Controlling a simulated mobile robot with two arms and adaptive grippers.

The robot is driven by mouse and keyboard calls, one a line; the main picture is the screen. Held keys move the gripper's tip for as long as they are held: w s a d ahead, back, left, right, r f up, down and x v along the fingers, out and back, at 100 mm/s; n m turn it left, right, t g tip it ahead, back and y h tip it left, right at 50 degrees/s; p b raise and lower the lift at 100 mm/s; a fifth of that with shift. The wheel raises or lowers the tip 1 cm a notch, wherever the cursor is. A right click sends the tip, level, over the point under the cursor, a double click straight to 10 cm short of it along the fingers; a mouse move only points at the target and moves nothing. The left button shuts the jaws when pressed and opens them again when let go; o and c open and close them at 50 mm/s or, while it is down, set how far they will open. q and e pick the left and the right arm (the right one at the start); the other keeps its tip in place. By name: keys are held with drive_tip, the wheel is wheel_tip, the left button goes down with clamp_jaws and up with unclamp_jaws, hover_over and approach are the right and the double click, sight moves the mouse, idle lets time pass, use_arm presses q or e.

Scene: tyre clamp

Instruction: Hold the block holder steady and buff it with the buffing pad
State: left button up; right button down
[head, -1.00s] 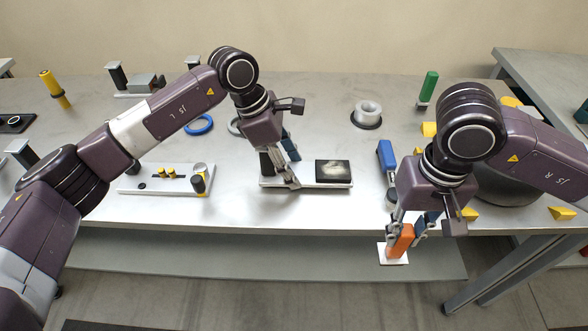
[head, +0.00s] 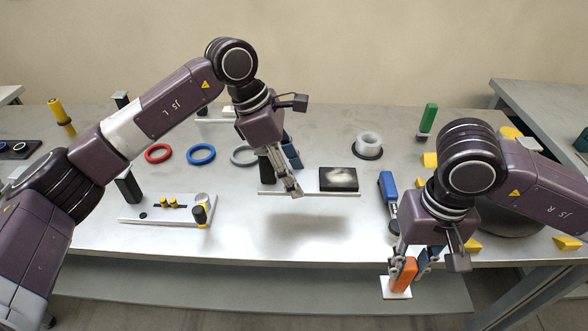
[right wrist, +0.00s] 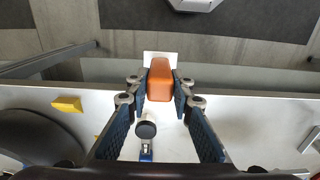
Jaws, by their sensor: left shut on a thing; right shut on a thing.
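The block holder (head: 310,192) is a white plate with a black block at its right end, with a pale smudge on the block's top, and a dark upright post at its left. My left gripper (head: 284,175) is shut on it at the post side and holds it level above the table, its shadow below. The buffing pad (head: 404,274) has an orange grip and a flat white base. My right gripper (head: 403,262) is shut on the orange grip, beyond the table's front edge. In the right wrist view the orange grip (right wrist: 160,80) sits between the fingers.
A white fixture plate (head: 135,213) with yellow knobs stands at left front. Red (head: 158,153) and blue (head: 201,154) rings lie behind it. A blue-handled tool (head: 387,187) lies between the holder and my right arm. A white roll (head: 368,143) stands behind.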

use_arm(q)
approach(300, 211)
drive_tip(key=shift+d+x, duration=0.15)
drive_tip(key=shift+x, duration=1.1)
drive_tip(key=shift+d+x, duration=0.15)
drive_tip(key=shift+x, duration=1.05)
drive_tip(key=shift+f, duration=0.2)
drive_tip(key=shift+f, duration=0.35)
drive_tip(key=shift+f, duration=0.1)
drive_tip(key=o, duration=1.4)
drive_tip(key=c, duration=1.1)
